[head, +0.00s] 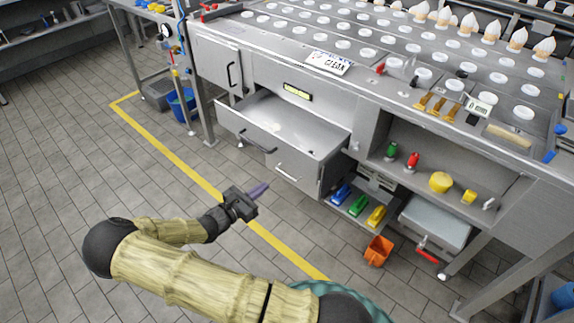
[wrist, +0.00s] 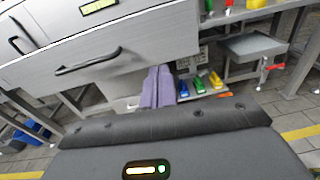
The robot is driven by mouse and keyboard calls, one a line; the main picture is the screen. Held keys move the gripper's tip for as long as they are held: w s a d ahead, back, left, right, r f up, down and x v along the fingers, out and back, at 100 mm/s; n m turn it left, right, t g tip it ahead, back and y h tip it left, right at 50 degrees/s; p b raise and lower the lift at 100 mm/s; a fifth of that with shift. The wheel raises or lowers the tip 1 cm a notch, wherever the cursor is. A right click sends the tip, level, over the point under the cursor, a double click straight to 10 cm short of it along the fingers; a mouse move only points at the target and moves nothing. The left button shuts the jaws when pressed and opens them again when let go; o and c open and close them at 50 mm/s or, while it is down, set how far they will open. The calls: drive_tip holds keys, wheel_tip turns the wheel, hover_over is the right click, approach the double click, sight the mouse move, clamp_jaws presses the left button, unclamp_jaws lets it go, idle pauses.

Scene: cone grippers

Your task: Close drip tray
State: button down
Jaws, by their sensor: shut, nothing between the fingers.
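A wide, shallow metal tray drawer (head: 300,122), which looks like the drip tray, is pulled out from the front of the steel bench. A small pale patch lies on its floor. Its dark bar handle (head: 258,143) is on the front panel and also shows in the wrist view (wrist: 88,66). My gripper (head: 264,187) is in front of and below the drawer, apart from it. Its purple fingers (wrist: 158,86) are together and empty, right of the handle in the wrist view.
A closed drawer front (head: 290,173) sits under the open one. An orange bin (head: 378,250) stands on the floor to the right. A grey box (head: 435,222) with a red-handled valve (head: 427,256) hangs under the shelf. Tiled floor is clear around the yellow line (head: 180,163).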

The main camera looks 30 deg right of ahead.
sight(293, 158)
drive_tip(key=shift+w+a+n+t, duration=0.25)
drive_tip(key=shift+w+n+t, duration=0.15)
drive_tip(key=shift+w+t, duration=0.1)
drive_tip(key=x, duration=1.4)
drive_tip(key=shift+b, duration=0.4)
drive_tip(key=shift+s, duration=0.1)
drive_tip(key=shift+d, duration=0.1)
